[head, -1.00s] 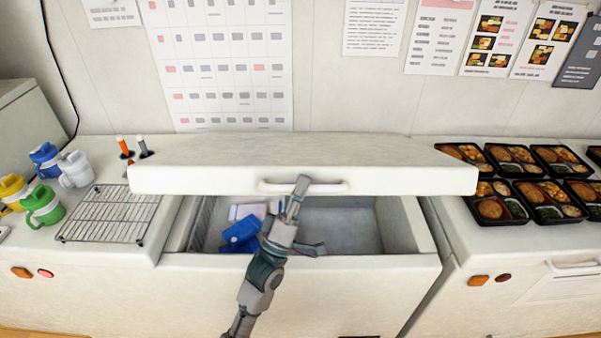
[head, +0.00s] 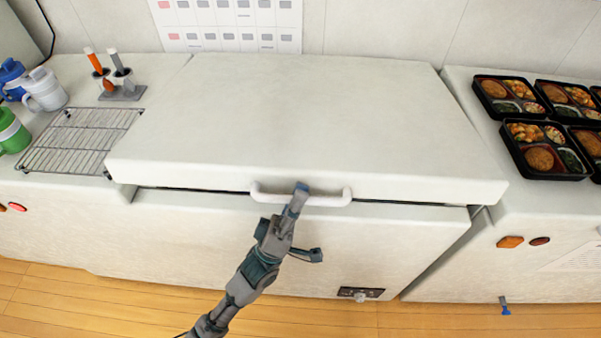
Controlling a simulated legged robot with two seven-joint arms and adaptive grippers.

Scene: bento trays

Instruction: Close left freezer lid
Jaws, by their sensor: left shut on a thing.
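The left freezer lid (head: 310,110) is a wide white panel in the middle of the head view. It lies almost flat over the freezer body (head: 180,235), with a thin dark gap under its front edge. The freezer's inside is hidden. A white bar handle (head: 330,197) sits on the lid's front edge. Only a small blue-grey tip, which looks like my right gripper (head: 504,306), shows low at the right.
A wire rack (head: 80,140), mugs (head: 45,90) and a holder with orange and grey handled tools (head: 120,85) stand left of the lid. Black bento trays (head: 545,150) with food stand on the right counter. The lid's top is clear.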

